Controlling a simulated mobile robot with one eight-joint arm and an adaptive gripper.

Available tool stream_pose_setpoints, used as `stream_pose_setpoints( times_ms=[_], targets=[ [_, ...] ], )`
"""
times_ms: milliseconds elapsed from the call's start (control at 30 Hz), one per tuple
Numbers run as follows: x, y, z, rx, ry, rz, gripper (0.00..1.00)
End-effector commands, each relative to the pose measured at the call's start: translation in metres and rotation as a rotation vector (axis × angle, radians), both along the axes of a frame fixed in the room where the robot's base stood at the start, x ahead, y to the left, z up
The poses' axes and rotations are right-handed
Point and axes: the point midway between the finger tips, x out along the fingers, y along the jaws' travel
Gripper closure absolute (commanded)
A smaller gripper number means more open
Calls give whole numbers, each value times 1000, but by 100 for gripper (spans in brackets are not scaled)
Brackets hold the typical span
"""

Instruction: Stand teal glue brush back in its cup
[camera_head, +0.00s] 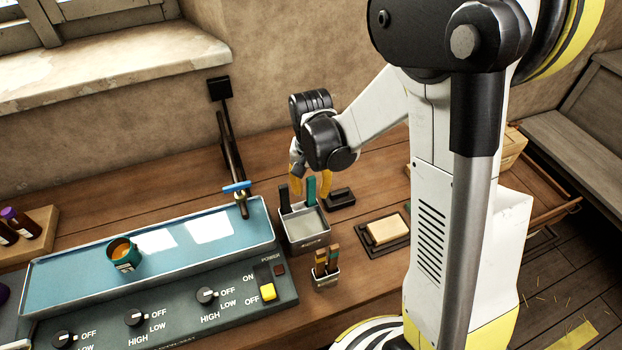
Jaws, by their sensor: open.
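The teal glue brush (311,190) stands upright at the back right of the square grey cup (306,240), its flat teal handle sticking up above the rim. Its lower end is hidden by the cup. A black-handled tool (284,198) stands at the cup's back left. My gripper (311,182) hangs just above and behind the cup, its yellow fingers open. One finger is to the left of the teal handle and the other to its right. I cannot tell whether either finger touches the handle.
A smaller holder (325,280) with wooden-handled tools stands in front of the cup. A blue-topped heater tray (170,240) with a teal pot (124,256) lies left. A black block (340,199) and a pale block on a dark tray (387,230) lie right.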

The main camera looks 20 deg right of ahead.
Motion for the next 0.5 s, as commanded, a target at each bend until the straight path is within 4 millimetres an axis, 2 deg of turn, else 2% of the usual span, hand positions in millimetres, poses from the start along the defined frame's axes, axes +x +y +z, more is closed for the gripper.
stream_pose_setpoints(
  times_ms=[300,500],
  targets=[
    [-1,0,65,0,0,0,61],
    [-1,0,100,0,0,0,61]
  ],
)
